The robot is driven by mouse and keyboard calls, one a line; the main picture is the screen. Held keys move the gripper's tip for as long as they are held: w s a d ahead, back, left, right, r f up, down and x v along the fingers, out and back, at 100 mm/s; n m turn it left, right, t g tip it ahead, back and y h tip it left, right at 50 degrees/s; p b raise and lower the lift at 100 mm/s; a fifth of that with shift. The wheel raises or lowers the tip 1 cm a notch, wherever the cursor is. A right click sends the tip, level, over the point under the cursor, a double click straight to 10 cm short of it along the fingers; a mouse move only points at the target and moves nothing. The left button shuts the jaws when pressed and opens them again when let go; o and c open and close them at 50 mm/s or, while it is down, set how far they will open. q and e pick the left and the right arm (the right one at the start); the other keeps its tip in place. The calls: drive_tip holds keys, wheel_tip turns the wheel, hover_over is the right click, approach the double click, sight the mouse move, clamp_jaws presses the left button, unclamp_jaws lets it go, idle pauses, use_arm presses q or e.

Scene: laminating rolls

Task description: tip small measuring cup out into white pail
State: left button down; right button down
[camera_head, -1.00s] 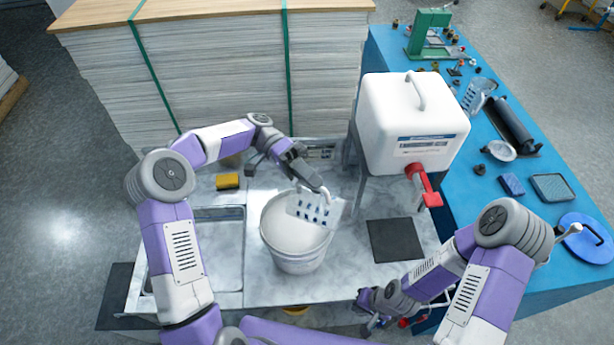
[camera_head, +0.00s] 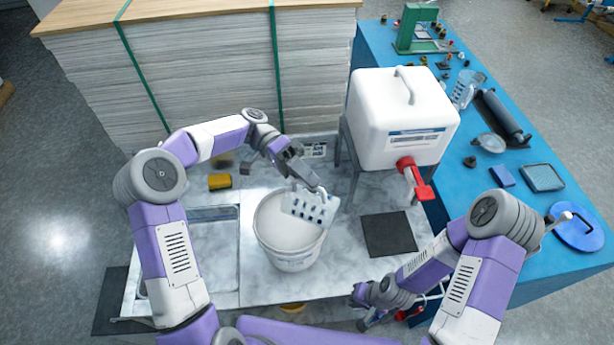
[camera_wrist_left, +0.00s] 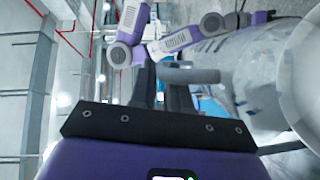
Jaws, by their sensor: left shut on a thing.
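The small measuring cup (camera_head: 310,209) is clear with dark blue marks. It is tilted on its side over the mouth of the white pail (camera_head: 290,262), which stands upright on the marble counter. My left gripper (camera_head: 318,190) is shut on the cup's handle. In the left wrist view, my left gripper (camera_wrist_left: 172,82) holds the grey-looking handle (camera_wrist_left: 196,75), with the clear cup wall (camera_wrist_left: 245,80) to the right. I cannot see any contents leaving the cup. My right gripper (camera_head: 364,316) is low at the counter's front edge, away from the pail; its fingers are unclear.
A white canister (camera_head: 400,120) with a red tap stands right of the pail. A dark mat (camera_head: 389,235) lies below it. A sink (camera_head: 215,255) and yellow sponge (camera_head: 220,181) are at left. A paper stack (camera_head: 190,80) blocks the back. Another measuring jug (camera_head: 465,90) stands on the blue table.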

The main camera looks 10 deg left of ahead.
sight(336, 202)
use_arm(q)
drive_tip(key=shift+s+d+f+n+t+y, duration=0.2)
drive_tip(key=shift+d+f+t+y, duration=0.2)
drive_tip(key=shift+d+y, duration=0.25)
drive_tip(key=shift+s+d+f+n+t+y, duration=0.2)
drive_tip(key=shift+d+f+t+y, duration=0.2)
drive_tip(key=shift+d, duration=0.4)
drive_tip(key=shift+s+d+f+n+t+y, duration=0.15)
drive_tip(key=shift+d+f+n+t+y, duration=0.1)
drive_tip(key=shift+d+f+y, duration=0.4)
drive_tip(key=shift+s+d+f+n+t+y, duration=0.1)
drive_tip(key=shift+d+f+n+t+y, duration=0.25)
drive_tip(key=shift+d+y, duration=0.35)
drive_tip(key=shift+f, duration=0.1)
drive_tip(key=shift+s+d+y+p, duration=0.1)
drive_tip(key=shift+d+y+p, duration=0.4)
drive_tip(key=shift+p, duration=0.05)
drive_tip(key=shift+s+d+f+t+y+p, duration=0.15)
drive_tip(key=shift+d+f+t+y+p, duration=0.1)
drive_tip(key=shift+d+t+y+p, duration=0.45)
